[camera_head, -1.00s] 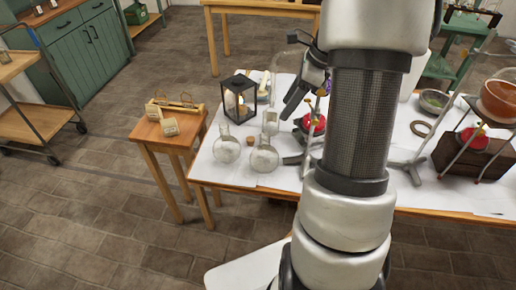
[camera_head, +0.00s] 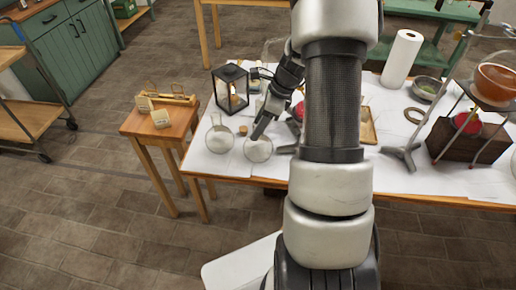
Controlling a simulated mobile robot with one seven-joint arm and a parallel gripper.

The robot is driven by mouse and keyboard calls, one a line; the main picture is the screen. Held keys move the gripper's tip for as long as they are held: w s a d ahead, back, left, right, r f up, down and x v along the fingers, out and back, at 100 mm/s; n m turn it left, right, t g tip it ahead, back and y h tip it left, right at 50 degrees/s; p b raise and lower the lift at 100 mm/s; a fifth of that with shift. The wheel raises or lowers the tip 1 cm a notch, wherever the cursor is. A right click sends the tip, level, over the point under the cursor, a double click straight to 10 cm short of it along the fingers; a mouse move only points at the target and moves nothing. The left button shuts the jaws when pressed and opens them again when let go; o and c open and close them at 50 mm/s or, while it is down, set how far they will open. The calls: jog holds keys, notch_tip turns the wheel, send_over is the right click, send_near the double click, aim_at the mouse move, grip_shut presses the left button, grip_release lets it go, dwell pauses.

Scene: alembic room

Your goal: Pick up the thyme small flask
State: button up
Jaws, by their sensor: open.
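Two small round glass flasks with pale contents stand on the white-covered table near its front left edge: a left flask (camera_head: 220,139) and a right flask (camera_head: 258,150). No label is readable, so I cannot tell which one is thyme. My gripper (camera_head: 258,133) points down at the right flask and overlaps its neck in the picture. Its jaws are open. The right flask's neck is partly hidden, and I cannot tell whether the fingers touch it. The left flask stands clear beside it.
A black lantern (camera_head: 230,88) stands behind the flasks. A small cork (camera_head: 243,130) lies between them. A wooden side table (camera_head: 170,115) with small tagged items is at the left. Metal stands (camera_head: 402,155) and a paper roll (camera_head: 401,58) are at the right. My arm hides the table's middle.

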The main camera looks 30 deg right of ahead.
jog(key=shift+w+a+f, duration=0.1)
jog(key=shift+f, duration=0.2)
grip_shut()
